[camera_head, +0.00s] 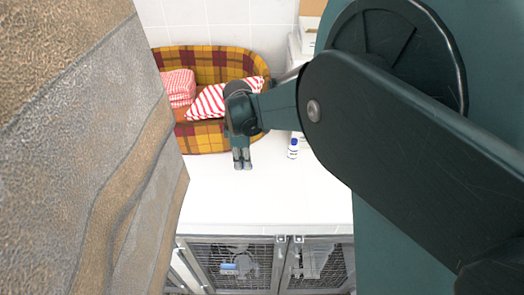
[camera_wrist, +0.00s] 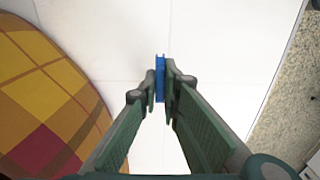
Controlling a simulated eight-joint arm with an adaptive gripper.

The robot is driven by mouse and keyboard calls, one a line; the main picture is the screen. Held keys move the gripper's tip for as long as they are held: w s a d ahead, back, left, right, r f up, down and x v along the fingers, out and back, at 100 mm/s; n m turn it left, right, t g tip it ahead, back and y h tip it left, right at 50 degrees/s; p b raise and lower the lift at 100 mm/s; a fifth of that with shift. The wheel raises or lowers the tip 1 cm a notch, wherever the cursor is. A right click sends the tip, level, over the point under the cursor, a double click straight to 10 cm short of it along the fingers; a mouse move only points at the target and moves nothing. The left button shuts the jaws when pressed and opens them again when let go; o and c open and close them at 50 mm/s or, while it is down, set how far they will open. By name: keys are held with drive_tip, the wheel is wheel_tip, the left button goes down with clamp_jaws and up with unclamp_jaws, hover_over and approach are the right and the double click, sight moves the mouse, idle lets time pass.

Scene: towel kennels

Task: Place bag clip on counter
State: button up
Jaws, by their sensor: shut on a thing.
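My gripper (camera_wrist: 161,85) is shut on a blue bag clip (camera_wrist: 160,64), which stands upright between the fingertips in the wrist view. In the head view my gripper (camera_head: 242,164) points down over the white counter (camera_head: 270,197), near the plaid pet bed. The clip cannot be made out in the head view. The counter (camera_wrist: 150,28) also fills the middle of the wrist view. How far the clip is above the counter I cannot tell.
A plaid pet bed (camera_head: 200,138) with a striped cushion (camera_head: 207,103) and a folded red-and-white cloth (camera_head: 178,86) stands behind my gripper. A small white bottle with a blue cap (camera_head: 293,149) stands to the right. Wire kennel doors (camera_head: 235,265) are below. The counter's front is clear.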

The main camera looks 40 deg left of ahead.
drive_tip(key=shift+f, duration=1.25)
drive_tip(key=shift+f, duration=0.1)
drive_tip(key=o, duration=0.7)
wheel_tip(320, 180, up, 12)
drive_tip(key=shift+r, duration=0.15)
idle(0.4)
